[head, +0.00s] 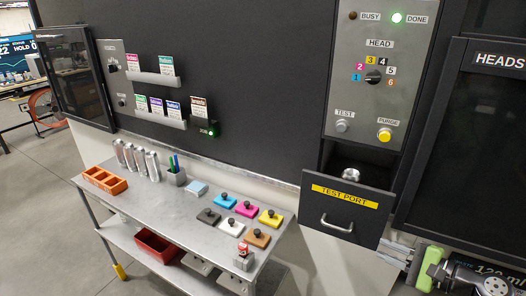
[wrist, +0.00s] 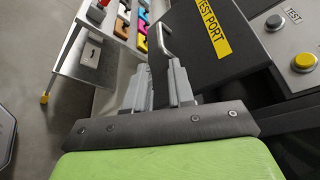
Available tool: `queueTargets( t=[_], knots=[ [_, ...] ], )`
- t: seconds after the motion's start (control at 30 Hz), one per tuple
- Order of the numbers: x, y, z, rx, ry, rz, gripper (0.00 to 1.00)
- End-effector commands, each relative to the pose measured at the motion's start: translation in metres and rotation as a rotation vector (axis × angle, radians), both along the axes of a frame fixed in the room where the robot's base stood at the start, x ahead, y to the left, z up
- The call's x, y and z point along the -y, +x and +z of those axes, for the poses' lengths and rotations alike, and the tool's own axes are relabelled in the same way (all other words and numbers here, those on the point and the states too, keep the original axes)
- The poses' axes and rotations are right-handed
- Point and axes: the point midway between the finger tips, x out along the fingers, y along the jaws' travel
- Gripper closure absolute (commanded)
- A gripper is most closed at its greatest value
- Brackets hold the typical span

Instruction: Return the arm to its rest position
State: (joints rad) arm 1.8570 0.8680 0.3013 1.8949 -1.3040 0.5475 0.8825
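My gripper (head: 396,250) is at the lower right of the head view, with a green block and dark arm parts behind it. It is right of and below the test port drawer (head: 322,205), apart from its handle. In the wrist view the two grey fingers of my gripper (wrist: 159,68) stand apart with nothing held between them. The drawer front with its yellow label (wrist: 213,28) is just beyond them. The drawer is pulled out, and a silver can top (head: 351,175) shows inside it.
A metal table (head: 185,207) at left holds several silver cans (head: 139,160), an orange rack (head: 104,180), a pen cup and coloured stamp pads. A control panel (head: 372,60) has its green DONE light lit. A dark HEADS cabinet (head: 475,150) is at right.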

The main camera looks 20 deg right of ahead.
Motion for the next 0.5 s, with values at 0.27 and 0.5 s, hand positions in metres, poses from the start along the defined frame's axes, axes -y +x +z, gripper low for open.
queueTargets(
  t=[0.27, 0.5],
  knots=[
    [-0.05, 0.043, 0.002, -0.146, -0.161, 0.189, 0.77],
    [-0.181, 0.079, 0.014, -0.414, -0.688, 0.632, 0.77]
  ],
)
